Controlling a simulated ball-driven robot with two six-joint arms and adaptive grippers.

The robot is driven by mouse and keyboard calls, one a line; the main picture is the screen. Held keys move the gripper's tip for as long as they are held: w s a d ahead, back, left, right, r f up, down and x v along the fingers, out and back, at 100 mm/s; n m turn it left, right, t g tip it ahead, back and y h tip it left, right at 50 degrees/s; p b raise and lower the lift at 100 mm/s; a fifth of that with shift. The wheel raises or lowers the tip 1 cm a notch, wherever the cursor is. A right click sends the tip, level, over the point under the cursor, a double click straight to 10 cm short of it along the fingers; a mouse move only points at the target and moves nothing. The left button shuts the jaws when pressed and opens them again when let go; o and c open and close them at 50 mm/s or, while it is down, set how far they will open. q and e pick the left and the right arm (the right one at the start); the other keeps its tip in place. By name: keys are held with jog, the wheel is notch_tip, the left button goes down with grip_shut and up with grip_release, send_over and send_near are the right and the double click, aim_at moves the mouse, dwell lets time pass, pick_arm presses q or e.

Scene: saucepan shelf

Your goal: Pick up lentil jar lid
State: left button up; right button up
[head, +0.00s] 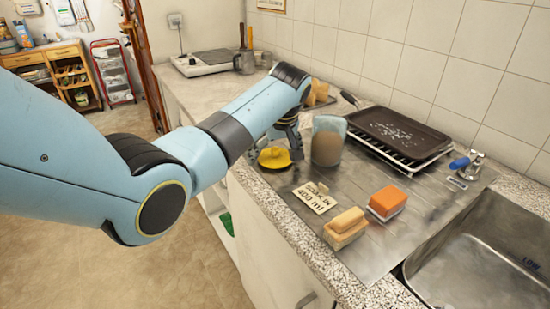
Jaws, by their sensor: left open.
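A round yellow lid with a raised knob (274,157) lies on the metal drainboard near the counter's front edge. It looks like the lentil jar lid. A clear jar with brownish contents (327,143) stands upright just to the right of it, with no lid on top. My left gripper (293,143) is open and points down close behind and to the right of the lid, between lid and jar. I cannot tell whether its fingers touch either one. The wrist and arm partly hide the area behind. My right gripper is out of view.
A card reading "SOAK IN 400 ml" (315,197), a yellow sponge (345,226) and an orange sponge (388,201) lie in front of the jar. A dark tray on a rack (400,133) stands behind right. The sink (485,265) is at the lower right.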

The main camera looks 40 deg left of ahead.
pick_arm(q)
jog(key=c, duration=1)
